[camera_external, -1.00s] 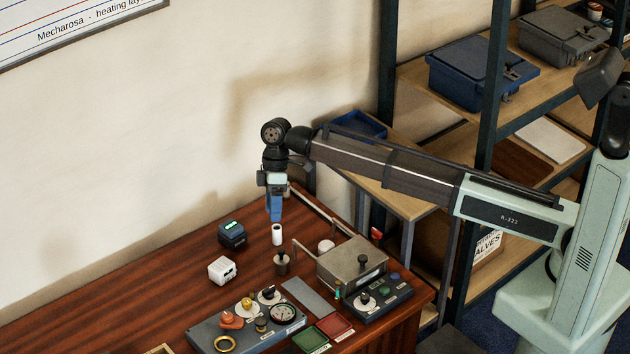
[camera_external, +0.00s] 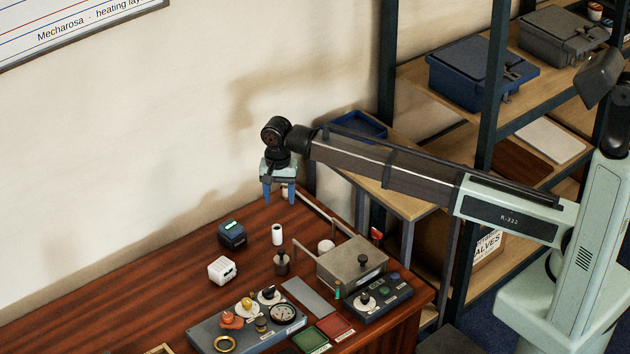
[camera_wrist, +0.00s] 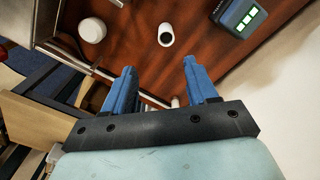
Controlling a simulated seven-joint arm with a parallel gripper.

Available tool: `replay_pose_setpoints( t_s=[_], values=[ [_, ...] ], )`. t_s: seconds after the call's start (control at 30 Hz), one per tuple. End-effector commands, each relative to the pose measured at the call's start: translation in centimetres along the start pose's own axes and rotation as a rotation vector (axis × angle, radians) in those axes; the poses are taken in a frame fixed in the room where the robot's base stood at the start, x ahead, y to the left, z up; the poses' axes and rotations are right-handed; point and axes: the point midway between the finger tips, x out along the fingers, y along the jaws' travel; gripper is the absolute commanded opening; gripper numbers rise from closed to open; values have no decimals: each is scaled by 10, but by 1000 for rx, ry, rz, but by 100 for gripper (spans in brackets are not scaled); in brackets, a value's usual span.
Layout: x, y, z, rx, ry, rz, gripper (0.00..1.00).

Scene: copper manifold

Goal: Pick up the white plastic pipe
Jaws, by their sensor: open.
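The white plastic pipe (camera_external: 277,235) stands upright on the wooden table in the external view, a short white tube. In the wrist view the pipe (camera_wrist: 166,36) shows from above with a dark round opening, beyond the fingertips. My gripper (camera_external: 280,200) is above the table with its blue fingers pointing down, a little above and behind the pipe. In the wrist view my gripper (camera_wrist: 157,72) has its two blue fingers spread apart with nothing between them. The gripper is open and does not touch the pipe.
A dark blue box with green lights (camera_external: 232,235) and a white block (camera_external: 222,270) stand left of the pipe. A dark metal weight (camera_external: 281,263) stands in front of it. A metal box (camera_external: 352,262) and rails are to the right, a valve panel (camera_external: 247,322) in front.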

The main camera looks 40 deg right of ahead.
Motion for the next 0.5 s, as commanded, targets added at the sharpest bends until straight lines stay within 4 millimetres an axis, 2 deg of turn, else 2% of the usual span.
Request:
replay_pose_setpoints(
  t_s=[0.2, 0.33, 0.5],
  values=[
    [0, -2, 0, 338, 0, -8, 58],
    [0, -2, 0, 468, -1, -8, 58],
    [3, -2, 0, 543, -1, -7, 58]
  ],
)
